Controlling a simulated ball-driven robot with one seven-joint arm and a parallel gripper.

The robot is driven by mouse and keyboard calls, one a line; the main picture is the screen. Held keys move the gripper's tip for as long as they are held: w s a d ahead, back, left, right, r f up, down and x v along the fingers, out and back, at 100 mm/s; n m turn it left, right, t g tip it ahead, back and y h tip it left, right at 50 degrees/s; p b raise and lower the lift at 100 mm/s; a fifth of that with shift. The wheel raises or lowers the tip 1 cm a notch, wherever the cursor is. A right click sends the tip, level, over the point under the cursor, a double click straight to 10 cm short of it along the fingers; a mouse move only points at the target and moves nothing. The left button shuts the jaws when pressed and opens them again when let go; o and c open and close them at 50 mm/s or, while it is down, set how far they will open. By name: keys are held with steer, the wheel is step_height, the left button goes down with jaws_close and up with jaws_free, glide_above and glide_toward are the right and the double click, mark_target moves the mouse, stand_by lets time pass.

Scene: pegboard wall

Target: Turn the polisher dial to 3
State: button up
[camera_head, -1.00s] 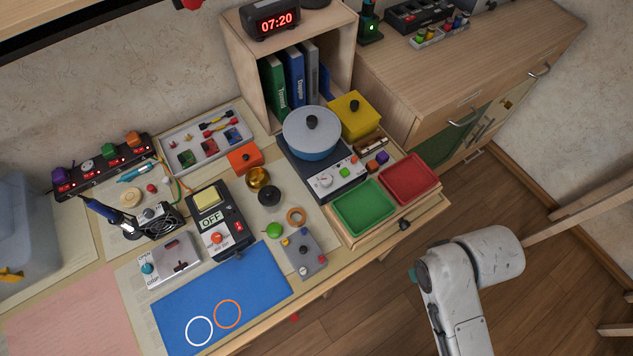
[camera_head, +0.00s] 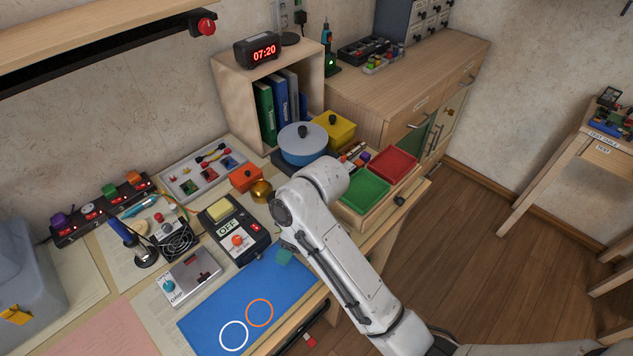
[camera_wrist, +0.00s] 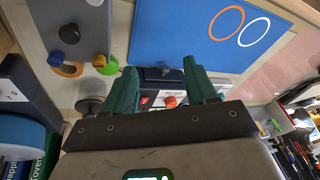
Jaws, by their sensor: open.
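The likely polisher is a black unit (camera_head: 247,250) with a yellow pad (camera_head: 220,210), a display reading OFF (camera_head: 227,228), an orange dial (camera_head: 237,240) and a red switch (camera_head: 256,227). It stands on the table behind the blue mat. My gripper's teal finger (camera_head: 285,257) shows at the unit's front right corner in the head view. In the wrist view my gripper (camera_wrist: 160,78) is open and empty. The orange dial (camera_wrist: 170,101) shows between the fingers, beyond their tips. The dial's scale is too small to read.
The blue mat (camera_head: 215,325) with two printed rings lies in front. A grey box (camera_head: 192,278) with a teal knob stands left of the unit. Green (camera_head: 362,188) and red (camera_head: 393,164) trays are to the right.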

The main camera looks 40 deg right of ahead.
steer(key=w+d+r+n+h+b, duration=0.1)
steer(key=w+d+r+n+b, duration=0.25)
steer(key=w+d, duration=0.55)
steer(key=w+d+r+n+g+h+b, duration=0.1)
steer(key=d+r+n, duration=0.1)
steer(key=d, duration=0.4)
steer(key=w+d+r+n+g+h+b, duration=0.1)
steer(key=d+r, duration=0.2)
steer(key=d, duration=0.4)
steer(key=f, duration=1)
steer(key=shift+w+a+f, duration=0.1)
steer(key=shift+w+f, duration=0.1)
steer(key=shift+f, duration=0.15)
steer(key=shift+c, duration=0.2)
steer(key=c, duration=1)
